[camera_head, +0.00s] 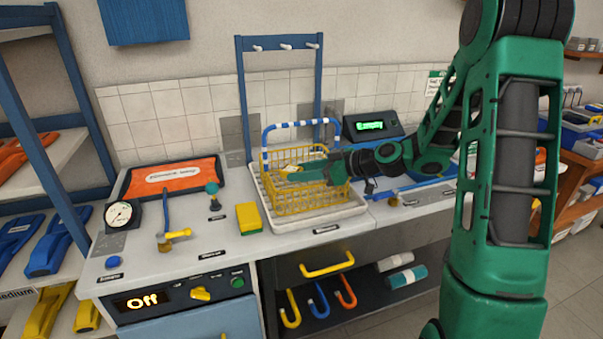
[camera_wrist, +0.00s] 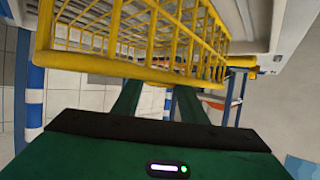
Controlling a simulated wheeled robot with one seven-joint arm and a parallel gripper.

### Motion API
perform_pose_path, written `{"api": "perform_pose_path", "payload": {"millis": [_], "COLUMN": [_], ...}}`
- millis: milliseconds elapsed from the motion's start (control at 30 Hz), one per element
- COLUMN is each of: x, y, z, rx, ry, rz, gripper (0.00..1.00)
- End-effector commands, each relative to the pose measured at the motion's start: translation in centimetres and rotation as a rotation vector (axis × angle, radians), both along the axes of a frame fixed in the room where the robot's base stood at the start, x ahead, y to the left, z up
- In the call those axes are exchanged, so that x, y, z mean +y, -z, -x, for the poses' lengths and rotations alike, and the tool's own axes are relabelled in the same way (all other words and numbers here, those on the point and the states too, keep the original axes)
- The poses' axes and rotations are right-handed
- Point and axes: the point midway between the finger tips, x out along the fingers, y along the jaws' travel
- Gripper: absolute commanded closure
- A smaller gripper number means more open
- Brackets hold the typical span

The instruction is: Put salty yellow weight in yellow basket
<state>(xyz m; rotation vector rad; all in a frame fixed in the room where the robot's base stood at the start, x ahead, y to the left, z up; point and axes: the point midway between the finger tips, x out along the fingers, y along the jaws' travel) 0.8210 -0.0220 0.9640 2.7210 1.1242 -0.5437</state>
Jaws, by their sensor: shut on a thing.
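The yellow wire basket (camera_head: 283,202) stands upright in a white tray on the counter, its blue-and-white handle raised. My gripper (camera_head: 293,171) reaches in from the right over the basket's rim. It is shut on a small pale-yellow thing that shows at its tips inside the basket's outline, apparently the yellow weight. How high it is above the basket floor I cannot tell. In the wrist view the basket's rim (camera_wrist: 130,72) crosses in front of my fingers (camera_wrist: 158,95) and hides their tips and the held thing.
A yellow block (camera_head: 249,218) lies left of the white tray (camera_head: 318,219). A blue rack (camera_head: 241,95) with pegs stands behind the basket. A display reading "Empty" (camera_head: 371,126) is at the back right.

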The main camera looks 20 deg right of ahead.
Motion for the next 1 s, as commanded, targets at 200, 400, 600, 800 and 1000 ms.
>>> {"api": "perform_pose_path", "payload": {"millis": [200, 400, 600, 800, 1000], "x": [0.0, 0.0, 0.0, 0.1, 0.1], "y": [0.3, 0.7, 1.1, 1.2, 1.2], "z": [0.0, 0.0, 0.0, 0.0, 0.0], "rx": [-0.001, -0.002, -0.002, 0.0, 0.0], "ry": [0.0, 0.0, 0.0, -0.001, -0.001], "rz": [-0.002, -0.001, -0.001, 0.0, 0.0], "gripper": [1.0, 1.0, 1.0, 0.43, 0.43]}}
